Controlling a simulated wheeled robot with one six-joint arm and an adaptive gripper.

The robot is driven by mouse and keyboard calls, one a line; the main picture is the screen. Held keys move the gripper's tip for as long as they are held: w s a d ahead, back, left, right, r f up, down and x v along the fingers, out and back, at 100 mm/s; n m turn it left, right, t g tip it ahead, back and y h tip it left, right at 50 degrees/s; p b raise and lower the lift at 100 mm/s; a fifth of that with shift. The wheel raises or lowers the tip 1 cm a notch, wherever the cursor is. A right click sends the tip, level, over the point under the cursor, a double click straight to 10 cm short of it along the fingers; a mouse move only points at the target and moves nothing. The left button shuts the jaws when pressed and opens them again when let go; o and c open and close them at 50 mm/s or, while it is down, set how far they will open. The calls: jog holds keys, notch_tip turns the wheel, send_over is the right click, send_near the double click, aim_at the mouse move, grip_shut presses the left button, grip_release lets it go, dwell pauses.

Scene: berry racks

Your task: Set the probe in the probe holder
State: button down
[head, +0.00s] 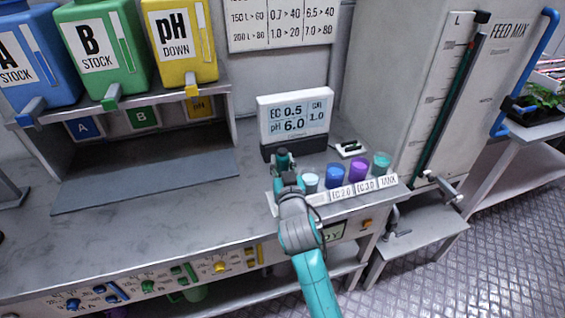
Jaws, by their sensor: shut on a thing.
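My gripper (287,172) is over the bench just in front of the meter, left of the row of cups. It is seen from behind and above, and my wrist covers most of it. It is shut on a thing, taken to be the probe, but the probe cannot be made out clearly. A small white block with a black part on top (351,149) lies on the bench right of the meter; it may be the probe holder, but this is too small to be sure. The meter (293,113) stands upright and reads EC 0.5 and pH 6.0.
Several cups stand in a labelled row: a pale one (310,183), a blue one (335,176), a purple one (357,170) and a teal one (381,163). Stock bottles (100,45) stand on a shelf at left. The bench's left middle (215,195) is clear.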

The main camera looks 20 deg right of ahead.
jog(key=shift+f, duration=0.2)
jog(key=c, duration=0.7)
grip_release()
jog(key=s, duration=0.4)
jog(key=s+a, duration=0.1)
jog(key=s, duration=0.3)
jog(key=s+a, duration=0.1)
jog(key=s, duration=0.3)
